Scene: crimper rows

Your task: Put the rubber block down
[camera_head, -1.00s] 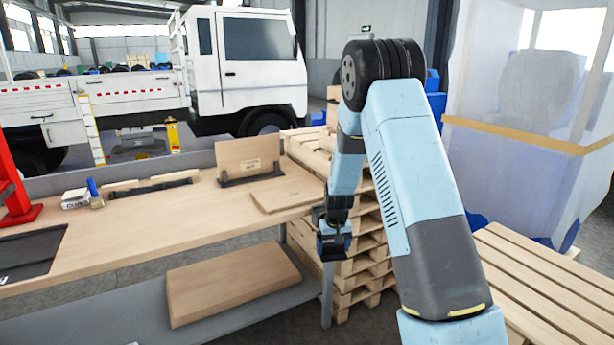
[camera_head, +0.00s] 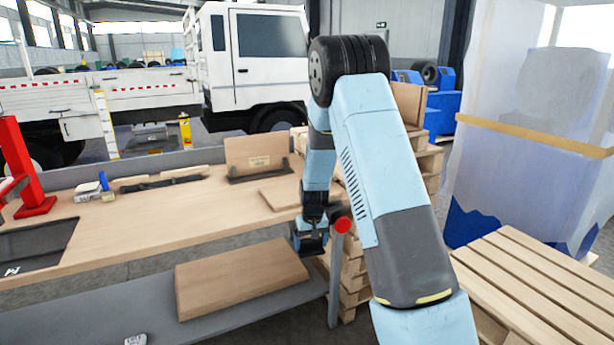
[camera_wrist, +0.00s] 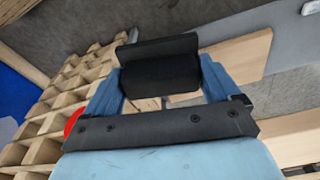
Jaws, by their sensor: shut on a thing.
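The rubber block (camera_wrist: 160,74) is black, with a raised lip along its far edge in the wrist view. It sits between the two blue fingers of my gripper (camera_wrist: 162,82), which is shut on it. In the head view my gripper (camera_head: 310,244) hangs at the right end of the workbench (camera_head: 140,222), beside the pallet stack. The block is small and dark there and hard to tell from the gripper. I cannot tell its exact height from the bench top.
A round red end (camera_head: 343,225) on a grey post is close to my gripper. Stacked pallets (camera_head: 355,280) stand behind it. A wooden board (camera_head: 240,275) lies on the lower shelf. A flat board (camera_head: 280,193) and an upright panel (camera_head: 258,158) occupy the bench's right end; its middle is clear.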

